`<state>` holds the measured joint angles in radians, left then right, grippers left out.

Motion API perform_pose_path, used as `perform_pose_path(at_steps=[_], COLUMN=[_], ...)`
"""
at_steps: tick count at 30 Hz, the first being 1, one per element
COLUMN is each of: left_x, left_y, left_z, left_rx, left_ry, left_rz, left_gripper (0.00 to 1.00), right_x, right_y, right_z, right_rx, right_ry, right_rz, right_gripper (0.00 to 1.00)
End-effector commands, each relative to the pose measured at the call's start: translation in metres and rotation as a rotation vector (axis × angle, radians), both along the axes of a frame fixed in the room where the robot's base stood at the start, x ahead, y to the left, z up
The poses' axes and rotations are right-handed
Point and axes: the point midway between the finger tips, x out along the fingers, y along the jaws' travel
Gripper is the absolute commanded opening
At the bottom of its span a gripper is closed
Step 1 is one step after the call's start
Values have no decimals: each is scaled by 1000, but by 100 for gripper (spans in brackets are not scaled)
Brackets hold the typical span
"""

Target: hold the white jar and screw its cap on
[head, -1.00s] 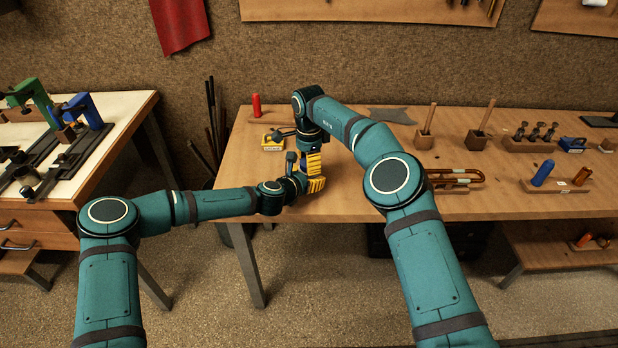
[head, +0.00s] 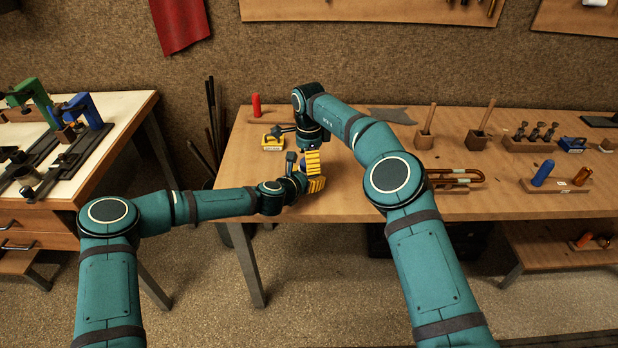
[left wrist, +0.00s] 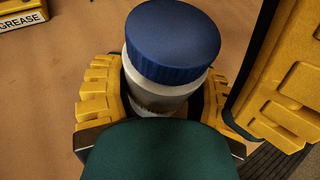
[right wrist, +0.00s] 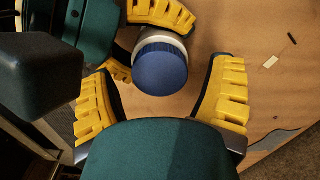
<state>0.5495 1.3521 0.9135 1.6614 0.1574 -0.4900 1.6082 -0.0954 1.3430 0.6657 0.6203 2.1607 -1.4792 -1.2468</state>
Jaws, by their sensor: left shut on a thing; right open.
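The white jar (left wrist: 158,97) stands upright between the yellow fingers of my left gripper (left wrist: 160,85), which is shut on its body. The blue cap (left wrist: 173,40) sits on the jar's top; how tightly it is threaded cannot be told. In the right wrist view, the cap (right wrist: 160,70) shows from above between the fingers of my right gripper (right wrist: 163,75), which are spread wide and apart from it. In the head view, my right gripper (head: 313,160) is just above my left gripper (head: 316,184), and the jar is mostly hidden.
A yellow box labelled grease (left wrist: 20,14) lies near the jar; it also shows in the head view (head: 273,143). A red cylinder (head: 256,105) stands behind it.

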Motion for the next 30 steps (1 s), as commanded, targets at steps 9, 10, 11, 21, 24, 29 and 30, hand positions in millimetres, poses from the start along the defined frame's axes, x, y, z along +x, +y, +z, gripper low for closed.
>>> perform_pose_path(at_steps=[9, 10, 11, 21, 24, 29, 30], left_x=[0, 0, 0, 0, 0, 0, 0], left_y=[0, 0, 0, 0, 0, 0, 0], left_z=[0, 0, 0, 0, 0, 0, 0], left_rx=[-1, -1, -1, -1, -1, -1, -1], left_ry=[-1, -1, -1, -1, -1, -1, -1], left_rz=[0, 0, 0, 0, 0, 0, 0], left_gripper=[0, 0, 0, 0, 0, 0, 0], right_x=[0, 0, 0, 7, 26, 79, 93], right_y=[0, 0, 0, -2, -8, -23, -27], right_z=[36, 37, 38, 37, 38, 53, 61], right_rx=[0, 0, 0, -12, -46, -151, -183], right_ry=[-2, -1, -1, -36, -132, -412, -494], right_rz=[0, 1, 1, 3, 15, 85, 116], right_gripper=[81, 81, 81, 89, 89, 89, 89])
